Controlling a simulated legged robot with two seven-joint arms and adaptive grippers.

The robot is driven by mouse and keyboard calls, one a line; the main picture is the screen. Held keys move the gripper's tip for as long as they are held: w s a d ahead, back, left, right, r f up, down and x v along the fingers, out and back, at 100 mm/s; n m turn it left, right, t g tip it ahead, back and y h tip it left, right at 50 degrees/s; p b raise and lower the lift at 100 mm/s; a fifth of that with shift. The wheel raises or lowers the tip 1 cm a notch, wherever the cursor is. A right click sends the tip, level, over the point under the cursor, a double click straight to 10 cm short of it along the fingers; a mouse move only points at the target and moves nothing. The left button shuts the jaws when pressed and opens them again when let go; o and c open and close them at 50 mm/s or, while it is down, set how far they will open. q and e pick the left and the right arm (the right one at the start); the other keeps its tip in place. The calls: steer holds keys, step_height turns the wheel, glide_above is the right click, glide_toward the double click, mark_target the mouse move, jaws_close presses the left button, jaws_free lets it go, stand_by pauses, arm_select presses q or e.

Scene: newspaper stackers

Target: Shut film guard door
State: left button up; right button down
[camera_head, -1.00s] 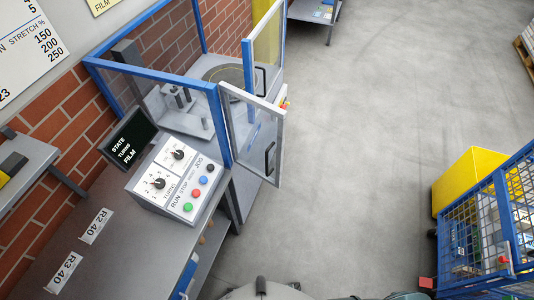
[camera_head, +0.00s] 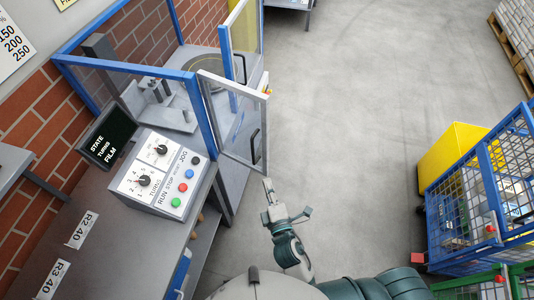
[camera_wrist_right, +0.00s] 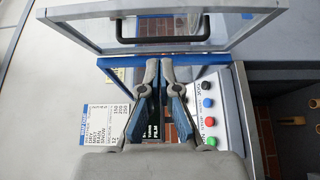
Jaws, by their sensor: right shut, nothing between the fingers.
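The film guard door (camera_head: 236,122) is a clear panel in a grey frame with a black handle. It stands swung open from the machine's blue frame (camera_head: 196,112). A second clear panel (camera_head: 245,30) with a black handle also stands out behind it. My right gripper (camera_head: 268,186) is shut and empty, just below the door's lower outer corner, over the floor. In the right wrist view my fingers (camera_wrist_right: 160,66) point toward the machine, and the door (camera_wrist_right: 215,32) with its handle crosses the top. I cannot tell whether they touch it. My left gripper is not in view.
A control box (camera_head: 160,172) with knobs and coloured buttons sits on the grey bench (camera_head: 125,245), next to a dark display (camera_head: 107,137). A blue mesh cart (camera_head: 462,205) and a yellow box (camera_head: 450,150) stand at right. The floor (camera_head: 345,110) between is clear.

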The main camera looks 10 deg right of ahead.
steer(key=p, duration=0.1)
glide_toward(263, 145)
steer(key=w+a, duration=0.3)
steer(key=a, duration=0.1)
steer(key=w+d+p, duration=0.1)
steer(key=w+d, duration=0.1)
steer(key=shift+w+d, duration=0.3)
steer(key=shift+w, duration=0.1)
steer(key=shift+w+d+f, duration=0.1)
steer(key=shift+w+d, duration=0.2)
steer(key=shift+d, duration=0.25)
steer(key=shift+a, duration=0.2)
